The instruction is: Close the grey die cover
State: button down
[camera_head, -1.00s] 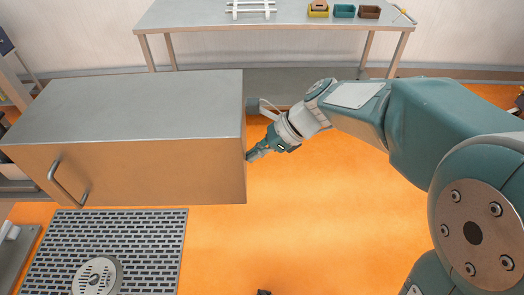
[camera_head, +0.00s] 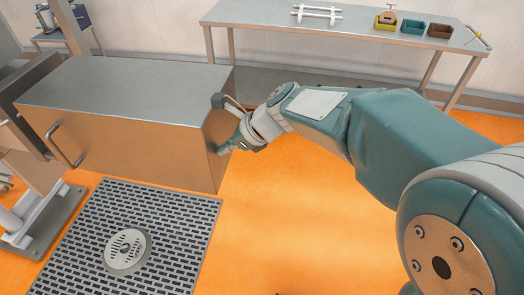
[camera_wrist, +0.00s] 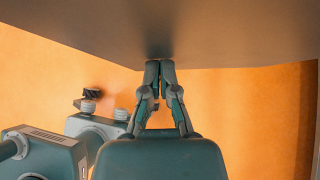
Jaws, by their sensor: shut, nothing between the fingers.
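The grey die cover (camera_head: 125,90) is a long metal box with a bar handle (camera_head: 62,147) on its front face, at the left in the head view. Its left end meets a grey machine part. My gripper (camera_head: 221,149) is at the cover's right end face, fingers pointing left at it. In the wrist view my gripper (camera_wrist: 159,63) is shut and empty, its fingertips at the lower edge of a broad grey surface (camera_wrist: 160,25), which looks like the cover's end. Whether they press on it is hard to tell.
A slotted floor grate (camera_head: 170,225) with a round drain plate (camera_head: 127,250) lies in front of the cover. A grey machine part (camera_head: 28,85) stands at the far left. A metal table (camera_head: 350,27) with small bins stands behind. The orange floor right of the cover is open.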

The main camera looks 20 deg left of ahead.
jog(key=a, duration=0.2)
jog(key=s+a, duration=0.1)
jog(key=a, duration=0.3)
jog(key=shift+s+a, duration=0.2)
jog(key=shift+s, duration=0.1)
jog(key=shift+r, duration=0.1)
